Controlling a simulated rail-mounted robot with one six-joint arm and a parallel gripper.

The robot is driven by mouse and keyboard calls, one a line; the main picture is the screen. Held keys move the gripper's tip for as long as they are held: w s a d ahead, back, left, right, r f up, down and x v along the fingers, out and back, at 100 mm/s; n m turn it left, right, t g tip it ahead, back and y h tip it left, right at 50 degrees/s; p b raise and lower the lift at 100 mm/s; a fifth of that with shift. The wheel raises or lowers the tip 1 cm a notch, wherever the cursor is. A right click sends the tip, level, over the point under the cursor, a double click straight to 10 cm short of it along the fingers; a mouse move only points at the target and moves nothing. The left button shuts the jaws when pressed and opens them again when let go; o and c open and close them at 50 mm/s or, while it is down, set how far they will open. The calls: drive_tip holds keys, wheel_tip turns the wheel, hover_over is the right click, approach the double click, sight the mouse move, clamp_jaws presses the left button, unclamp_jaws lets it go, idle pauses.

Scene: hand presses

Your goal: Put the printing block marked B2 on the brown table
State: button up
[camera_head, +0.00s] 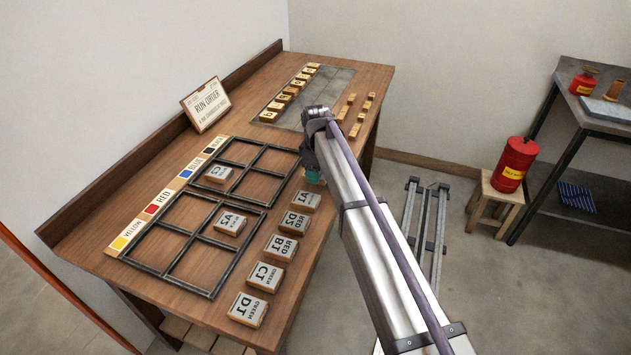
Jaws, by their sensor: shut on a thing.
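The brown table (228,291) carries a row of grey-topped wooden printing blocks along its right edge: A1 (306,201), D2 (293,222), B1 (280,247), C1 (265,276) and D1 (247,309), with mirrored lettering. C2 (219,174) and A2 (230,223) sit in cells of the dark frames. No block in view shows a readable B2 mark. My gripper (314,176) is just beyond A1 at the row's far end, pointing down. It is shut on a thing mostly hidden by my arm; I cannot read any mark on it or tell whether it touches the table.
Two black four-cell frames (197,239) lie beside a colour strip (164,198). A run-order sign (206,105) stands behind. A grey slab (318,92) with several wooden type pieces fills the far end. A red can (515,164) stands on a stool to the right.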

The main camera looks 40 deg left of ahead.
wheel_tip(320, 180, down, 3)
drive_tip(key=shift+a+f+b, duration=0.1)
drive_tip(key=shift+b, duration=0.65)
drive_tip(key=shift+r, duration=0.3)
drive_tip(key=shift+c, duration=0.4)
drive_tip(key=shift+f, duration=0.2)
drive_tip(key=o, duration=1)
drive_tip(key=shift+o, duration=0.2)
drive_tip(key=shift+r, duration=0.1)
wheel_tip(320, 180, up, 12)
drive_tip(key=p, duration=1.2)
drive_tip(key=shift+r, duration=0.1)
